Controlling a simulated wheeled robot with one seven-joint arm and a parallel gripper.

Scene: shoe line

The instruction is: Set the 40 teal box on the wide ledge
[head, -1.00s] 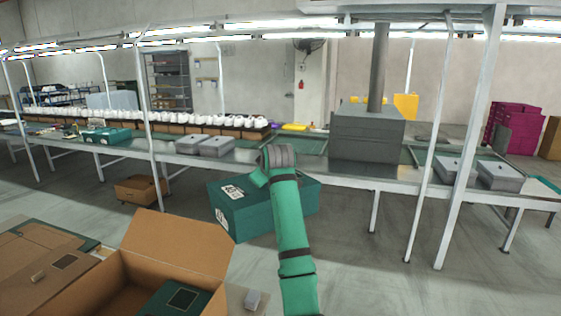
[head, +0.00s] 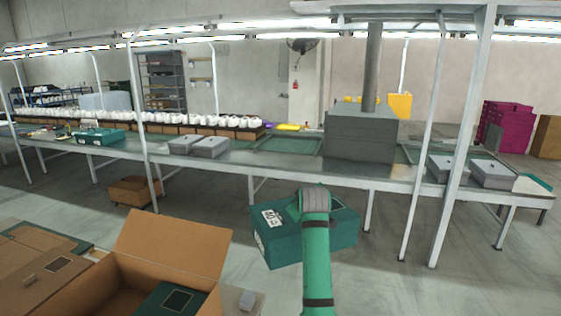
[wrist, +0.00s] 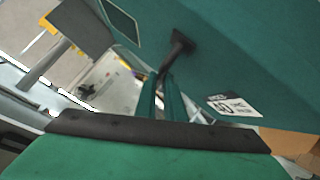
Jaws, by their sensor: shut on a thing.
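The teal box (head: 288,248) with a white label reading 40 hangs in front of the long bench, at the centre of the head view. Its underside is clear of the floor. My gripper (wrist: 178,48) is shut on the box; in the wrist view the teal box (wrist: 245,50) fills the upper right, its 40 label showing. My wrist and arm hide part of the box in the head view. The bench's metal front ledge (head: 285,172) runs behind the box and stands higher in the picture; the box is apart from it.
Grey boxes (head: 211,147) sit on the bench to the left, and a grey machine housing (head: 360,137) stands on it right of centre. White posts (head: 424,140) rise at the bench front. An open cardboard carton (head: 172,248) is at lower left. The ledge between is clear.

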